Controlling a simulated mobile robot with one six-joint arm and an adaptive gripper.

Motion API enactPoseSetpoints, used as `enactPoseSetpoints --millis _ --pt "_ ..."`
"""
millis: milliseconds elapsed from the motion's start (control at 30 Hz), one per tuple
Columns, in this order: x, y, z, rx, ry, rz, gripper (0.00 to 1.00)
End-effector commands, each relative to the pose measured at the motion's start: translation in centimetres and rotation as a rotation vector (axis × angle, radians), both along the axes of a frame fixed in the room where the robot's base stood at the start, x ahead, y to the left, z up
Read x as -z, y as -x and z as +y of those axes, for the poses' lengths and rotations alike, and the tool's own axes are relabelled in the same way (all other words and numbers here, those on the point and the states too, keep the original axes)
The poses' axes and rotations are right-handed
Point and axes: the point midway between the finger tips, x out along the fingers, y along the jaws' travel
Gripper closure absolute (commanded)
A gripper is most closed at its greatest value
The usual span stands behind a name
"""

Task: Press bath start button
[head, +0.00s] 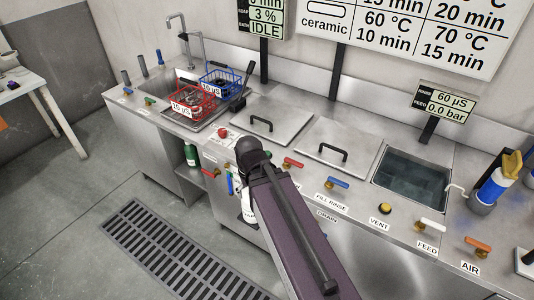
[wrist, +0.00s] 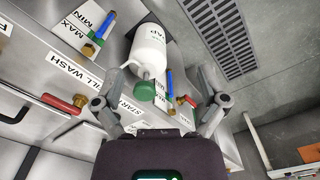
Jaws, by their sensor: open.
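A label that seems to read START (wrist: 121,108) shows in the wrist view beside the left finger of my gripper (wrist: 160,108). The finger and gripper body cover part of it, and I see no button there. My gripper is open, its fingers spread wide, with nothing held between them. In the head view a red round knob or button (head: 222,131) stands on the steel bench near its front edge, just left of my arm; its label is too small to read. My fingers are mostly hidden in the head view. A display (head: 264,18) above reads IDLE.
Valves with red and blue handles line the front panel. Red (head: 194,103) and blue (head: 220,83) baskets stand by the sink. The floor grating (head: 170,255) is clear.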

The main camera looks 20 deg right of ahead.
Motion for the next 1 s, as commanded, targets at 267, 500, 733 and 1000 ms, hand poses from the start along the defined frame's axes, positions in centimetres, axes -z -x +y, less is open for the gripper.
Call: enactPoseSetpoints --millis 267,500,733,1000 --pt "0.00 0.00 0.00 0.000 0.000 0.000 0.26" --pt "0.00 0.00 0.00 0.000 0.000 0.000 0.97" --pt "0.00 0.00 0.00 0.000 0.000 0.000 1.00" --pt "0.00 0.00 0.00 0.000 0.000 0.000 1.00"
